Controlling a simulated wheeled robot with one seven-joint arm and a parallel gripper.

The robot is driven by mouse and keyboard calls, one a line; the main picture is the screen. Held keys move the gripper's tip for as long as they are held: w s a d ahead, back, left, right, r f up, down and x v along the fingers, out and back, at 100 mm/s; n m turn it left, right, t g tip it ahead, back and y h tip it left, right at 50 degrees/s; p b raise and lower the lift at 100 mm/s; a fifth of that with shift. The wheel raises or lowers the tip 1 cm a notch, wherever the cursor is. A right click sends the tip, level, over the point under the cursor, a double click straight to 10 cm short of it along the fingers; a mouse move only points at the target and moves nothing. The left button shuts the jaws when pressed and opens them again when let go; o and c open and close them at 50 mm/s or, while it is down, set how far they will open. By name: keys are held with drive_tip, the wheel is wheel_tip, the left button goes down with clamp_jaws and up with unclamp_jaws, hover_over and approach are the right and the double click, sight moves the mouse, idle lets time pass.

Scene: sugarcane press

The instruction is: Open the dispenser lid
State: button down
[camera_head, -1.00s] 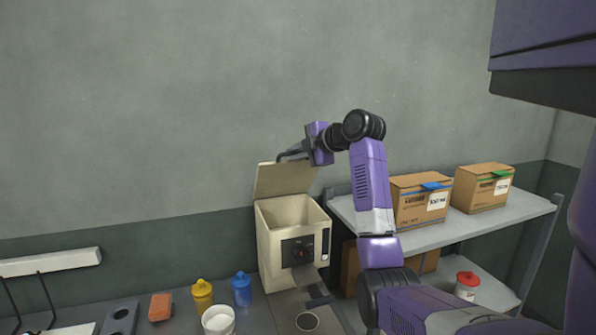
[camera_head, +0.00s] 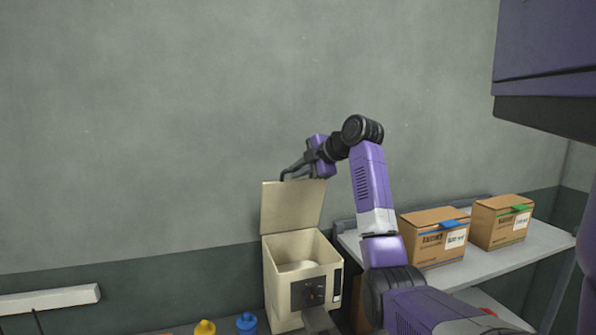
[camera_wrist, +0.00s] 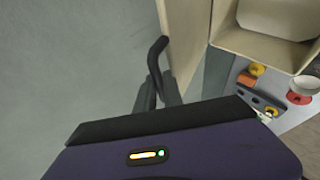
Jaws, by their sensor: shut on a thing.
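The cream dispenser (camera_head: 282,298) stands against the wall with a dark front panel. Its lid (camera_head: 291,206) is up, standing about upright at the back of the open top. Something pale shows inside. In the wrist view the lid (camera_wrist: 184,40) is seen edge-on beside the open box. My gripper (camera_head: 300,169) is at the lid's top edge. In the wrist view my gripper (camera_wrist: 152,92) is shut on the black curved handle (camera_wrist: 157,52) by the lid. The exact contact is small and partly hidden.
A grey shelf (camera_head: 490,262) with cardboard boxes (camera_head: 434,236) stands to the right. A yellow bottle (camera_head: 205,327) and a blue bottle (camera_head: 247,322) stand on the counter to the left. The wall (camera_head: 150,130) is close behind the lid; the space above is clear.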

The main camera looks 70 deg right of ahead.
drive_tip(key=shift+f, duration=0.4)
drive_tip(key=c, duration=1.5)
unclamp_jaws()
drive_tip(key=shift+f, duration=0.1)
drive_tip(key=shift+s, duration=0.1)
drive_tip(key=shift+w+r+b+v, duration=0.15)
drive_tip(key=shift+b+v, duration=0.25)
drive_tip(key=shift+v, duration=1)
drive_tip(key=shift+r+b+v, duration=0.15)
drive_tip(key=shift+b+v, duration=0.3)
drive_tip(key=shift+v, duration=0.9)
drive_tip(key=shift+w+r+b+v, duration=0.15)
drive_tip(key=shift+b+v, duration=0.25)
drive_tip(key=shift+v, duration=1)
drive_tip(key=shift+d, duration=0.1)
